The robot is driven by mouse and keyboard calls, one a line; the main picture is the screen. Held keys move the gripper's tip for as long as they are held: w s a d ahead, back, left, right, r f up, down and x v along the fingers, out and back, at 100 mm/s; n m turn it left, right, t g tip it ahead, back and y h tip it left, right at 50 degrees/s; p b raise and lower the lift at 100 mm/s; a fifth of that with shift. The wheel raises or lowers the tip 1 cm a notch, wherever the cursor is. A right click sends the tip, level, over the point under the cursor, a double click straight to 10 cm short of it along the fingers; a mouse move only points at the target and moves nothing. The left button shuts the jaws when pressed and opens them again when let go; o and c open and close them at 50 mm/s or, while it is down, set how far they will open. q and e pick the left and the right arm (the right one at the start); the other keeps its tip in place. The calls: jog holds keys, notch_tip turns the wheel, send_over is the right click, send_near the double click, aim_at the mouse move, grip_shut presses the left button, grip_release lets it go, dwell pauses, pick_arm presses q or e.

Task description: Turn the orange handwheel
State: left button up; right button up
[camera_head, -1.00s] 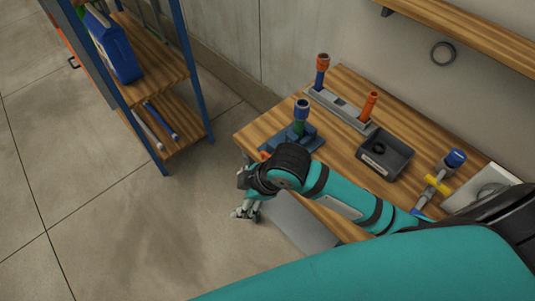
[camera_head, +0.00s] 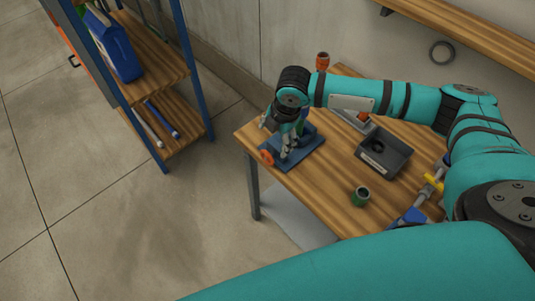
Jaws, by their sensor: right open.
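The small orange handwheel (camera_head: 266,157) sits at the left front side of a blue valve base (camera_head: 306,155), near the table's left corner. My right gripper (camera_head: 287,154) points down over the blue base, just right of the handwheel. It is open and appears apart from the wheel. Its fingers and wrist hide much of the valve body. I cannot tell whether a finger touches the base. My left gripper is not in view.
The wooden table (camera_head: 325,204) holds a dark grey bin (camera_head: 385,153), a green cup (camera_head: 360,196) and an orange-topped post (camera_head: 322,61). A yellow-handled valve (camera_head: 432,182) lies at right. A blue-framed shelf (camera_head: 180,75) stands left, with clear floor between.

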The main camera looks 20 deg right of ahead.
aim_at(268, 153)
jog(key=p+x, duration=0.2)
jog(key=x, duration=1.1)
jog(key=shift+f+p, duration=0.3)
jog(key=shift+f, duration=0.05)
jog(key=shift+w, duration=0.1)
jog(key=c, duration=1.2)
jog(key=shift+o, duration=0.2)
jog(key=shift+a, duration=0.1)
